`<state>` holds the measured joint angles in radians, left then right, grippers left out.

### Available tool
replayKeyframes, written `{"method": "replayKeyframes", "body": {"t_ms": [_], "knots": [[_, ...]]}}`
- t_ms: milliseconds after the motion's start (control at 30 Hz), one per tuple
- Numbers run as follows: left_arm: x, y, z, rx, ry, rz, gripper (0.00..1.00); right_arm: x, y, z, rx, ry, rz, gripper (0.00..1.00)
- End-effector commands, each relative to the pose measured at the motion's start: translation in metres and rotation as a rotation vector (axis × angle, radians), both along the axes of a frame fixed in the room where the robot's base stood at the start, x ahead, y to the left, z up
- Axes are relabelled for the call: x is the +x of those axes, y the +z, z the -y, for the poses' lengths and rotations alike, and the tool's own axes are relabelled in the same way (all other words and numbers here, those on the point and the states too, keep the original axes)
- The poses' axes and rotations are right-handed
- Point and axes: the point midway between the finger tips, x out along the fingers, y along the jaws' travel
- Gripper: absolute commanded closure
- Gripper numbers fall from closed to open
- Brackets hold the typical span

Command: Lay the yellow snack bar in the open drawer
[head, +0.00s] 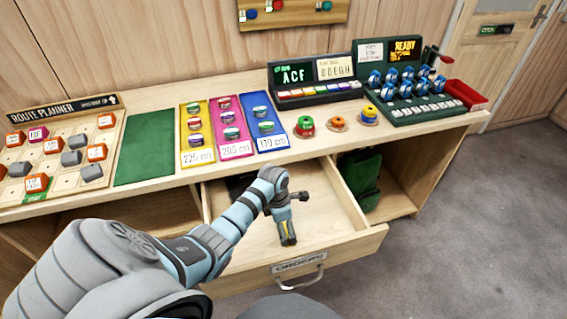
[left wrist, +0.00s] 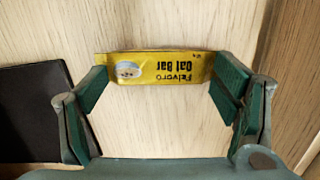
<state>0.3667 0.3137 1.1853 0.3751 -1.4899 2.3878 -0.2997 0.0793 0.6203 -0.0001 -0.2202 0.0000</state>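The yellow snack bar (left wrist: 170,67), printed "Oat Bar", shows in the left wrist view against pale wood, with a round white spot near its left end. My left gripper (left wrist: 160,78) has its green-padded fingers spread wide, with one tip near each end of the bar. The tips partly overlap the bar's ends; whether they touch it I cannot tell. In the head view my left gripper (head: 288,240) points down inside the open drawer (head: 335,212) and largely hides the bar. My right gripper is in neither view.
A dark flat item (left wrist: 35,105) lies left of the bar in the drawer. The drawer's front has a handle (head: 299,277). The counter above holds a route planner board (head: 62,150), coloured cards and consoles. A green bag (head: 361,178) stands in the cubby right of the drawer.

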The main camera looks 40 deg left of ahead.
Motion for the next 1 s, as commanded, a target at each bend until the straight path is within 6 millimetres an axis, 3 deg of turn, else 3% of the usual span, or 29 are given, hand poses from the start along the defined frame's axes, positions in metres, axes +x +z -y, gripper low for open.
{"method": "replayKeyframes", "body": {"t_ms": [367,467,800,1000], "knots": [[0.000,0.003,0.000,0.001,0.000,0.001,0.09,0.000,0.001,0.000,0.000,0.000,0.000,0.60],[0.000,0.018,-0.001,0.001,0.000,0.002,0.09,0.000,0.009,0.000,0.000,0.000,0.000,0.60],[-0.008,0.107,-0.008,0.001,-0.001,0.003,0.09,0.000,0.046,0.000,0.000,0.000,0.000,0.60],[-0.010,0.123,-0.009,0.000,0.001,0.000,0.09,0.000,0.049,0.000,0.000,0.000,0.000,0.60]]}}
